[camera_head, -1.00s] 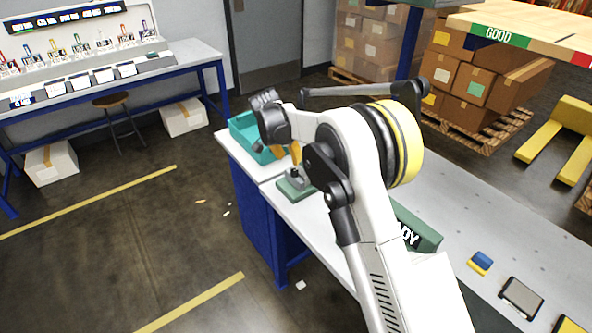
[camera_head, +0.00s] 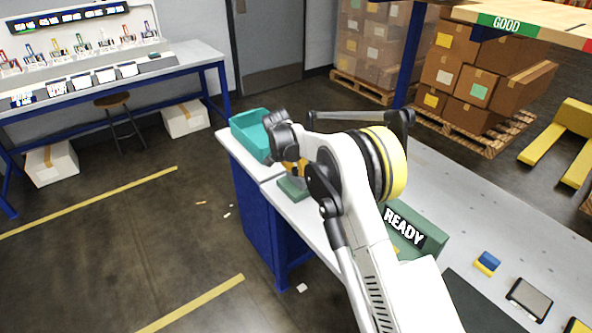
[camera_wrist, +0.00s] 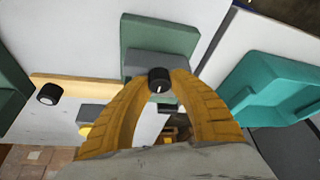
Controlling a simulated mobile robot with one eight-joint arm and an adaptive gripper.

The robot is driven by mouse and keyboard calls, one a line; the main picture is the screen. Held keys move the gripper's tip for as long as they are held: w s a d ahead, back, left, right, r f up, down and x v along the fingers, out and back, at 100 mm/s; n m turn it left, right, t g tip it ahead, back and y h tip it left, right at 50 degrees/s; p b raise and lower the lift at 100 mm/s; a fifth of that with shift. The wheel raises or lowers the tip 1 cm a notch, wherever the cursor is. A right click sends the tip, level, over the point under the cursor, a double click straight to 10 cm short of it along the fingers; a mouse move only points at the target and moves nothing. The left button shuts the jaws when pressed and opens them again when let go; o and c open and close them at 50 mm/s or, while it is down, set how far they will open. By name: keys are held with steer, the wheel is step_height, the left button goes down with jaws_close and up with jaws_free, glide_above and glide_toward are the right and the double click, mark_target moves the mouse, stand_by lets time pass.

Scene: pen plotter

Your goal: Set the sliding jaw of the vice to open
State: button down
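The vice stands near the far left corner of the bench. Its green base (camera_head: 292,188) is partly hidden behind my gripper in the head view. In the wrist view the base (camera_wrist: 160,34) carries a grey block (camera_wrist: 156,66) with a black round knob (camera_wrist: 158,80) in front of it. My gripper (camera_wrist: 159,76) has its two orange fingers on either side of this knob, tips close to its sides. I cannot tell whether they press on it. In the head view my gripper (camera_head: 294,168) is low over the vice. How far apart the jaws stand is not clear.
A teal bin (camera_head: 252,138) stands at the bench corner beside the vice; it also shows in the wrist view (camera_wrist: 275,82). A green READY box (camera_head: 432,238) stands nearer on the bench. Another black knob (camera_wrist: 48,95) shows in the wrist view. The bench's far right side is mostly clear.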

mark_target(292, 180)
steer(key=shift+s+a, duration=0.45)
steer(key=shift+a, duration=0.2)
steer(key=shift+s+a, duration=0.4)
steer(key=shift+a, duration=0.2)
steer(key=c, duration=1.4)
jaws_free()
steer(key=v, duration=1.2)
